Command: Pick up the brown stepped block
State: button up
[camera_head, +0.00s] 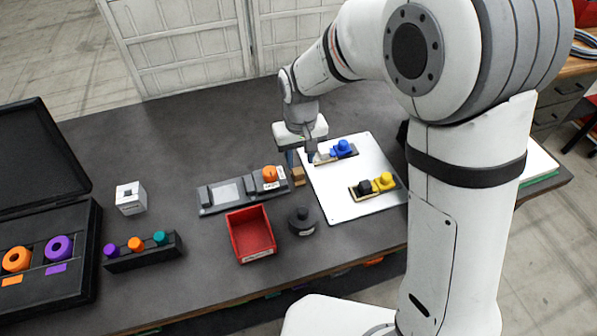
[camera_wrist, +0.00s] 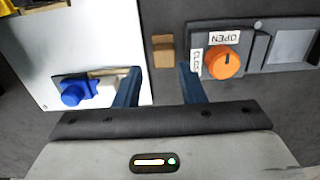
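The brown stepped block (camera_head: 297,176) is small and sits on the dark table, in the gap between the grey fixture with the orange knob and the white plate. In the wrist view the block (camera_wrist: 163,51) lies beyond my fingertips, roughly in line with the space between them. My gripper (camera_head: 300,158) points down over the table just behind the block. In the wrist view my gripper (camera_wrist: 158,84) is open, its two blue fingers apart with nothing between them. The height of the fingertips above the table is hard to judge.
The orange-knob fixture (camera_wrist: 222,62) is close beside the right finger. The white plate (camera_head: 341,208) carries the blue-knob fixture (camera_wrist: 75,92), partly behind the left finger, and a yellow-knob fixture (camera_head: 383,181). A red bin (camera_head: 234,240) and dark round weight (camera_head: 302,220) stand nearer the front.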

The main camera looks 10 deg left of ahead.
aim_at(298, 170)
jog(key=f, duration=0.4)
jog(key=shift+a+p, duration=0.25)
jog(key=shift+p, duration=0.05)
jog(key=shift+c, duration=0.4)
jog(key=c, duration=0.7)
jog(key=shift+o, duration=0.2)
